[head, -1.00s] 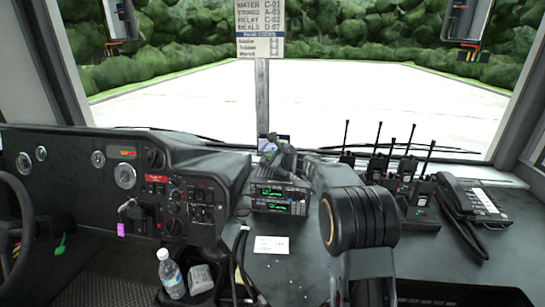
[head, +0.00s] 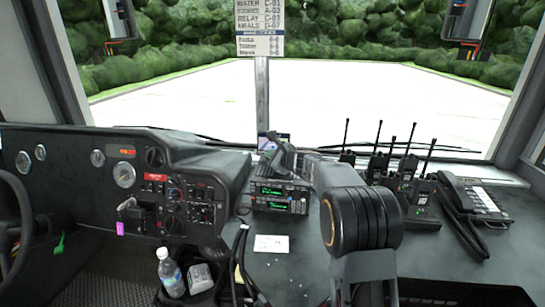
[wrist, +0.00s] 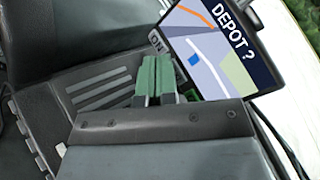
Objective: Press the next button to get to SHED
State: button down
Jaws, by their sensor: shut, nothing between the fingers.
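A small screen unit (wrist: 215,45) shows a map and the words "DEPOT ?" in the wrist view. It stands tilted at the upper right there. A grey key (wrist: 156,44) at its left edge bears letters that look like "ON". My gripper (wrist: 157,62) is shut and empty, its green fingertips just below this key. I cannot tell whether they touch it. In the head view the screen unit (head: 282,137) stands on the dash behind the radio, partly hidden by my gripper (head: 274,141). Other keys are not clearly visible.
A radio stack (head: 280,196) with green displays sits below my arm. Handheld radios (head: 405,180) and a desk phone (head: 475,200) stand to the right. A white card (head: 271,244) lies on the dash. A bottle (head: 170,272) is at lower left.

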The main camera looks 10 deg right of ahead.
jog(key=shift+s+a+r, duration=0.1)
jog(key=shift+s, duration=0.15)
jog(key=shift+s+a+r+b, duration=0.2)
jog(key=shift+s+a+b, duration=0.15)
jog(key=shift+s, duration=0.4)
jog(key=shift+s+a+r+b, duration=0.25)
jog(key=shift+s+b, duration=0.2)
jog(key=shift+s, duration=0.3)
jog(key=shift+s+a+r+b, duration=0.15)
jog(key=shift+s+a+b, duration=0.25)
jog(key=shift+s, duration=0.35)
jog(key=shift+s, duration=0.1)
dwell(2.0)
